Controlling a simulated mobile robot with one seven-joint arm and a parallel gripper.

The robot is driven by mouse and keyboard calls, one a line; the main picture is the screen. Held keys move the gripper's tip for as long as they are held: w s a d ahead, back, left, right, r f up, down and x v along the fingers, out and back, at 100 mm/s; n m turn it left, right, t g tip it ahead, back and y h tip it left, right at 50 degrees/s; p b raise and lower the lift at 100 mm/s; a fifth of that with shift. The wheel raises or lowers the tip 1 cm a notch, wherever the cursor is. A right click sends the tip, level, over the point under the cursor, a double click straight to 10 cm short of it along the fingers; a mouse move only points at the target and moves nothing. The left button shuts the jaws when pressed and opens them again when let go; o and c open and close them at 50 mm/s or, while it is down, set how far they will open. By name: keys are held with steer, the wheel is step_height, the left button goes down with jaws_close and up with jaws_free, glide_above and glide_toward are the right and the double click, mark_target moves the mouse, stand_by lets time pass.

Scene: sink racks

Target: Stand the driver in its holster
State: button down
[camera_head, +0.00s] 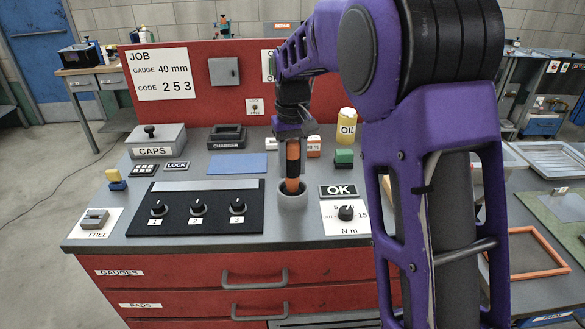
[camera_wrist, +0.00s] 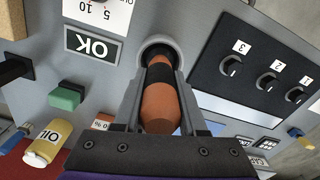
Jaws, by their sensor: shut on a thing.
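The driver (camera_wrist: 160,108), orange with a black band, is held upright between the two grey fingers of my gripper (camera_wrist: 161,80). In the head view the driver (camera_head: 292,185) hangs below my gripper (camera_head: 293,150), which is shut on it. The holster (camera_head: 292,200) is a grey round cup on the bench top. The driver's lower end is at the cup's mouth and appears to go into it. In the wrist view the holster's dark opening (camera_wrist: 158,45) surrounds the far end of the driver. How deep the tip sits is hidden.
A black panel with three knobs (camera_head: 197,208) lies left of the holster. The OK plate (camera_head: 341,191) and torque dial (camera_head: 346,213) are close on the right. A green block (camera_head: 344,156), a yellow OIL can (camera_head: 347,125) and a blue mat (camera_head: 237,164) stand behind.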

mark_target(293, 141)
steer(key=shift+f, duration=0.2)
steer(key=shift+f, duration=0.1)
steer(key=shift+f, duration=0.15)
steer(key=shift+c, duration=2.3)
jaws_free()
step_height(293, 141, up, 12)
steer(key=shift+r+p, duration=0.2)
steer(key=shift+p, duration=0.6)
